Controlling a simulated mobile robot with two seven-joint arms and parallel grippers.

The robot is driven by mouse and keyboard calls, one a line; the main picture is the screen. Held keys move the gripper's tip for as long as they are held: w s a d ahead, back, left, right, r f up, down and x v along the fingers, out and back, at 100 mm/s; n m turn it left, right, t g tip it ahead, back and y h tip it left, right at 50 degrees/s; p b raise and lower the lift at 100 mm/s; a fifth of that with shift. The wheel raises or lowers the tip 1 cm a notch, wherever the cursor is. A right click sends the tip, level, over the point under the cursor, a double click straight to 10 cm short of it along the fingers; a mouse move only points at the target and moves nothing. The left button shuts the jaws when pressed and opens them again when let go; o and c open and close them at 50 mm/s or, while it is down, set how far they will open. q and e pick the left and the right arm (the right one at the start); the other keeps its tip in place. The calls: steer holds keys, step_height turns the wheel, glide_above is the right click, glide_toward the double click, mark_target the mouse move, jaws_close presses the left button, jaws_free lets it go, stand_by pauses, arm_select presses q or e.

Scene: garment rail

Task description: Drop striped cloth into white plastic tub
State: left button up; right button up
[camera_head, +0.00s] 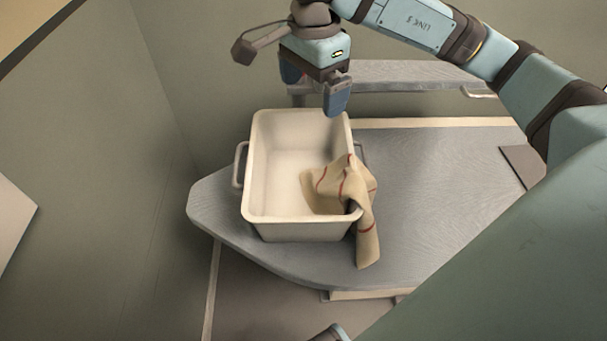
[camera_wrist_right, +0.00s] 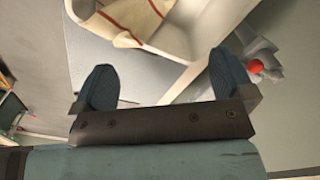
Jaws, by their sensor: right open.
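The striped cloth (camera_head: 343,183) is tan with thin red stripes. It lies over the right rim of the white plastic tub (camera_head: 257,165), partly inside and partly hanging outside down to the grey board. In the right wrist view the cloth (camera_wrist_right: 128,17) and the tub (camera_wrist_right: 190,42) show at the top, cut off by the frame edge. My right gripper (camera_head: 313,94) is open and empty, above the tub's far edge and apart from the cloth. Its two blue fingers stand wide apart in the wrist view (camera_wrist_right: 162,70). My left gripper is not seen.
The tub stands on a grey ironing-board-like surface (camera_head: 440,190) with a rounded left end. A narrower grey shelf (camera_head: 400,74) lies behind it. The board right of the cloth is mostly clear. A wall (camera_head: 110,130) rises at the left.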

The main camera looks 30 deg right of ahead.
steer(key=shift+r, duration=2.4)
